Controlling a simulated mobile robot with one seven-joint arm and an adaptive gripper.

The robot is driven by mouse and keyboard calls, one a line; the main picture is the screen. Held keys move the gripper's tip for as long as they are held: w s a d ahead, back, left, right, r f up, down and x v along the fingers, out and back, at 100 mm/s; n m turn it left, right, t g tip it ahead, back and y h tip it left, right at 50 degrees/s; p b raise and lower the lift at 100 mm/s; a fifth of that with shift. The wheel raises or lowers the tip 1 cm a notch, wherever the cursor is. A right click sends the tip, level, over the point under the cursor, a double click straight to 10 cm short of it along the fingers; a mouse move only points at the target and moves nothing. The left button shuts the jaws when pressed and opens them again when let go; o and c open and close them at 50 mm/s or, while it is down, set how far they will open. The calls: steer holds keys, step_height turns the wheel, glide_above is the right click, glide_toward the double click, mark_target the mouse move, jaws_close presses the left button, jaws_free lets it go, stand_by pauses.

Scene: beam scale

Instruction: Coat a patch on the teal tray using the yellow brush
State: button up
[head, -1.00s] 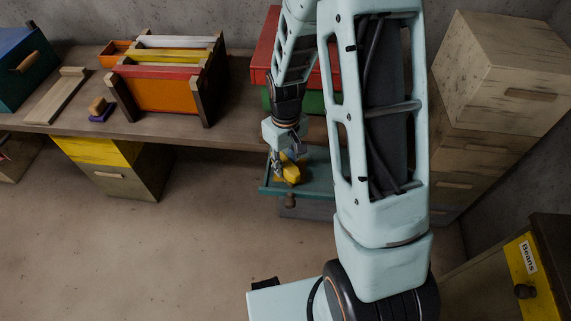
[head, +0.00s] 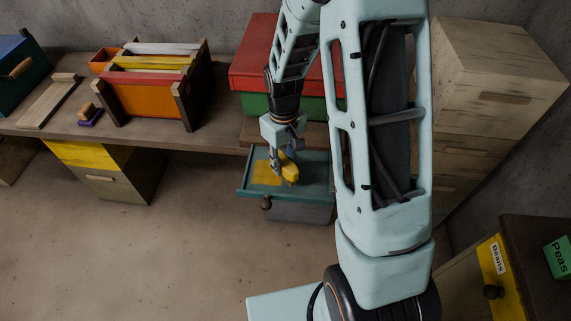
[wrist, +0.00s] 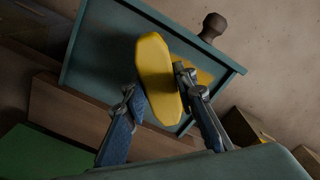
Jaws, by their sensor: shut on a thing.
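The teal tray (head: 320,186) is a shallow drawer-like tray with a dark round knob (head: 266,203) at its front. It also shows in the wrist view (wrist: 98,45). A flat yellow patch (head: 264,173) lies on its left part in the head view; part of it shows behind a finger in the wrist view (wrist: 204,77). My gripper (head: 282,163) is shut on the yellow brush (head: 292,173), one finger on each side, as the wrist view shows (wrist: 155,70). The brush is over the tray, just right of the patch. I cannot tell whether its underside touches the tray.
A red box (head: 262,60) on a green one (head: 255,105) stands on the bench behind the tray. An orange crate of frames (head: 150,95), a purple-based brush (head: 90,116) and a wooden piece (head: 50,103) are left. Pale stacked boxes (head: 490,70) stand right.

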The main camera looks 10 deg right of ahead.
steer(key=shift+r+p, duration=1.45)
steer(key=shift+r, duration=0.95)
